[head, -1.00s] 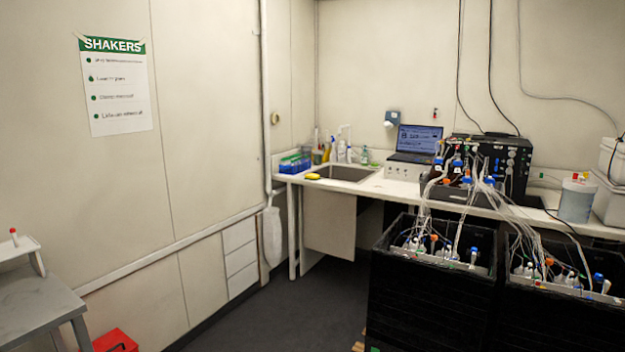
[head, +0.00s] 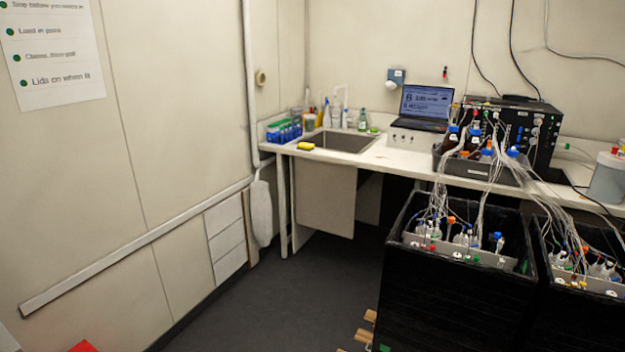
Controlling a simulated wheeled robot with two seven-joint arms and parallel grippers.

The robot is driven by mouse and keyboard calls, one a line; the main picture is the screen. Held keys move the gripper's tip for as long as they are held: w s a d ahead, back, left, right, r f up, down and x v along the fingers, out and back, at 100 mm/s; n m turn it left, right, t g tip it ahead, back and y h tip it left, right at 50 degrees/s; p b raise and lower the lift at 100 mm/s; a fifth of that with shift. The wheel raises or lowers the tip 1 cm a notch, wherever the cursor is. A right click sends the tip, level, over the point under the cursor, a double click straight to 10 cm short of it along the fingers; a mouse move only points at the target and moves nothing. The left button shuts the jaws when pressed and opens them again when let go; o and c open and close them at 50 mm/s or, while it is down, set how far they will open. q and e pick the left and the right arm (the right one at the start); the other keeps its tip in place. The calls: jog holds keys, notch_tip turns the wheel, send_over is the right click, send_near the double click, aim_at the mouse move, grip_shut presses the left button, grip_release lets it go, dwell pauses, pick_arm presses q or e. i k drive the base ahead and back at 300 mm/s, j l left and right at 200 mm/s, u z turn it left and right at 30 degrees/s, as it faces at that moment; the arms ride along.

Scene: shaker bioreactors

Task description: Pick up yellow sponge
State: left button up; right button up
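The yellow sponge (head: 306,146) is a small yellow block with a dark underside. It lies on the white counter (head: 290,151) at the front left corner of the sink (head: 338,142), some distance ahead of me. Nothing touches it from above. Neither of my grippers shows in the head view.
A laptop (head: 425,106) sits right of the sink. Black shaker bins (head: 450,290) with tubing block the right side. Dark floor (head: 270,300) is free toward the sink.

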aim_at(307, 146)
jog(key=i+j+u, duration=0.1)
jog(key=i+j, duration=0.15)
jog(key=i, duration=0.35)
jog(key=i+j+u, duration=0.1)
jog(key=i, duration=0.5)
jog(key=i+j+u, duration=0.1)
jog(key=i, duration=0.55)
jog(key=k+j, duration=0.05)
jog(key=j, duration=0.05)
